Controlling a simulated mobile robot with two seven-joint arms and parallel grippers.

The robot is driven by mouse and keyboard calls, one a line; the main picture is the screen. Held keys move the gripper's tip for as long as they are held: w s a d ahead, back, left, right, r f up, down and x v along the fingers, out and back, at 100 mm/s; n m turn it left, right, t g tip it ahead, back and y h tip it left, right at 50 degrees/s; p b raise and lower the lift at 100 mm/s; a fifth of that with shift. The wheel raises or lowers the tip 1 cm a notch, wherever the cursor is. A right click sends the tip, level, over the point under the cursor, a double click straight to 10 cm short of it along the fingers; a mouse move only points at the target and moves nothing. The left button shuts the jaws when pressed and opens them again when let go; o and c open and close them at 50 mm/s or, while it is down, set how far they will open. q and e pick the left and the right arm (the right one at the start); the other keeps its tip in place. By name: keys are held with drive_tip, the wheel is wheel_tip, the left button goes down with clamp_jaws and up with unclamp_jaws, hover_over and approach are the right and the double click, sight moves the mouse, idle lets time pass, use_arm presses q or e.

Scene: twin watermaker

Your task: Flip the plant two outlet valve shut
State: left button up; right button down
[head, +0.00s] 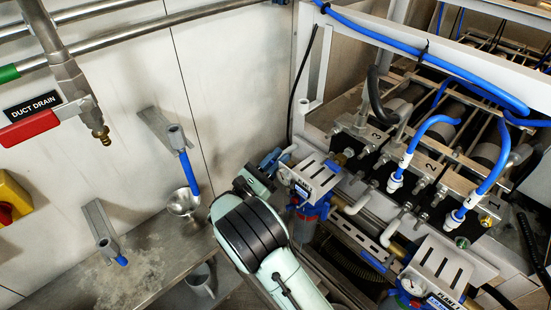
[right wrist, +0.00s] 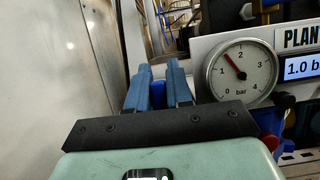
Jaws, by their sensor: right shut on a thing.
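My right gripper (head: 270,159) is at the left end of the plant two panel (head: 313,176) in the head view. In the right wrist view its two blue-grey fingers (right wrist: 158,85) are closed around a blue piece (right wrist: 158,95), which looks like the outlet valve's handle. The valve body is mostly hidden by the gripper, so its exact handle angle is hard to tell. The panel's round gauge (right wrist: 241,69) has its red needle between 1 and 2 bar. Beside it, a display (right wrist: 302,67) shows 1.0. My left gripper is not in view.
A metal wall (head: 235,80) stands close left of my right gripper. A steel funnel (head: 182,203) and a bench (head: 130,265) lie at left. A red-handled duct drain valve (head: 30,128) is upper left. Pumps with blue hoses (head: 440,125) and the plant one panel (head: 445,265) fill the right.

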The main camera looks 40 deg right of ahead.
drive_tip(key=c, duration=1.1)
unclamp_jaws()
